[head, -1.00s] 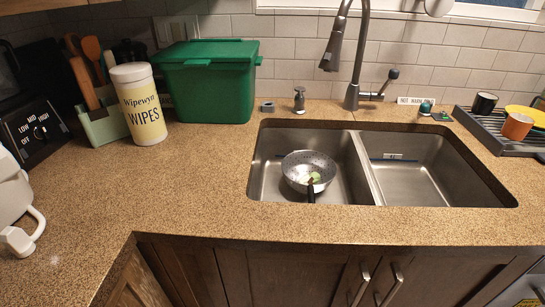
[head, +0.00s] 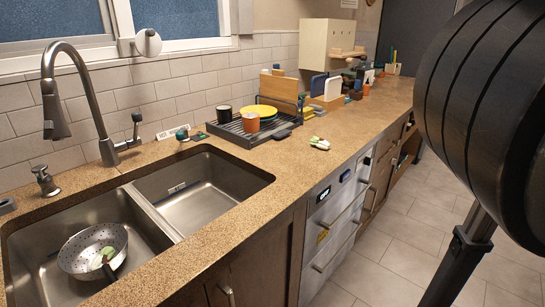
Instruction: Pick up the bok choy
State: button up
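A small white and green thing (head: 319,143) lies on the counter to the right of the sink, in front of the dish rack; it looks like a bok choy, though it is small in view. A second green piece (head: 107,254) lies in a speckled metal bowl or colander (head: 84,240) in the left sink basin; I cannot tell what it is. A large black part of my arm fills the right side. My gripper is not in view.
A dark dish rack (head: 236,136) holds cups and yellow plates (head: 263,111). The faucet (head: 78,100) rises behind the sink. Boards and small items (head: 328,86) stand farther along the counter. Drawers (head: 335,215) line its front; the tiled floor (head: 390,230) at right is open.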

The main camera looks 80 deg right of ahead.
aim_at(321, 143)
jog(key=z, duration=0.45)
jog(key=l+z, duration=0.1)
jog(key=z, duration=0.75)
jog(key=i+z, duration=0.1)
jog(key=z, duration=0.75)
jog(key=l+u, duration=0.1)
